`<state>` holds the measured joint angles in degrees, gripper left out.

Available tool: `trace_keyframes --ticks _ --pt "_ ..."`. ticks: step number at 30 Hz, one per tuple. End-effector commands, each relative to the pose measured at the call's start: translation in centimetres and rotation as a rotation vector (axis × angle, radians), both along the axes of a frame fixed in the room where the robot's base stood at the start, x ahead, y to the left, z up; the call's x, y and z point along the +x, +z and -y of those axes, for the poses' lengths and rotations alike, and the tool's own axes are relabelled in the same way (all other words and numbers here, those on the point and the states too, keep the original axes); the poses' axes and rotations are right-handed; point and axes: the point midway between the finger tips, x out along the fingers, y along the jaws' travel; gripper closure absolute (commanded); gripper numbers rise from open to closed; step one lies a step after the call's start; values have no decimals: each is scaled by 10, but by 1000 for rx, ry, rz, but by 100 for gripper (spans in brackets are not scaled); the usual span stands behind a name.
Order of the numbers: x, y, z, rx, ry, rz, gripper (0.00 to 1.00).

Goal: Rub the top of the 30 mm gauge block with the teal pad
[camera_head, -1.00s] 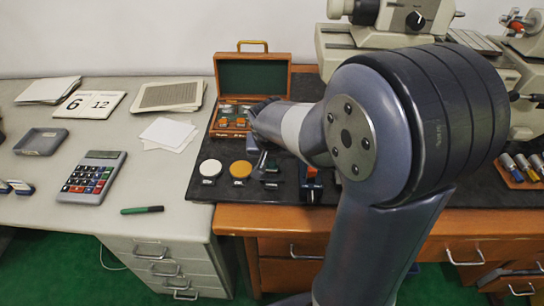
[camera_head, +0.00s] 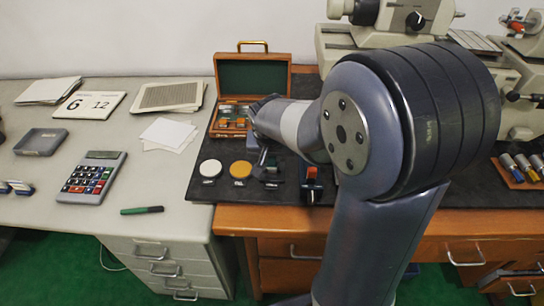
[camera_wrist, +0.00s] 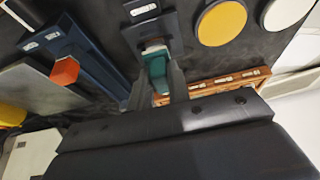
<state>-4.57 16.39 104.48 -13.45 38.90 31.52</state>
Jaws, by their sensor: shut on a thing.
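My gripper (camera_wrist: 158,82) is shut on a teal pad (camera_wrist: 156,66), which shows between the two fingers in the wrist view. A small pale piece shows just beyond the pad; I cannot tell whether the pad touches it. A dark holder with a white label (camera_wrist: 143,10) lies just past the fingertips, its print too small to read. I cannot make out for certain which piece is the 30 mm gauge block. In the head view my gripper (camera_head: 260,158) is low over the dark mat (camera_head: 208,187), partly hidden by my arm.
A wooden case (camera_head: 252,78) with its lid open stands behind the gripper. A yellow disc (camera_head: 240,169) and a white disc (camera_head: 210,168) lie to its left. A blue stand with an orange-red part (camera_wrist: 65,72) is close by. Calculator (camera_head: 92,177) and papers lie left.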

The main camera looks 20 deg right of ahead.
Motion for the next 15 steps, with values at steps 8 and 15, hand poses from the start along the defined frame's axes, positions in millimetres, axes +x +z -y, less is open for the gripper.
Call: trace_keyframes --ticks 8,15 --pt "6 -1 3 0 -1 -3 100" --pt "6 -2 3 -1 -1 -3 100"
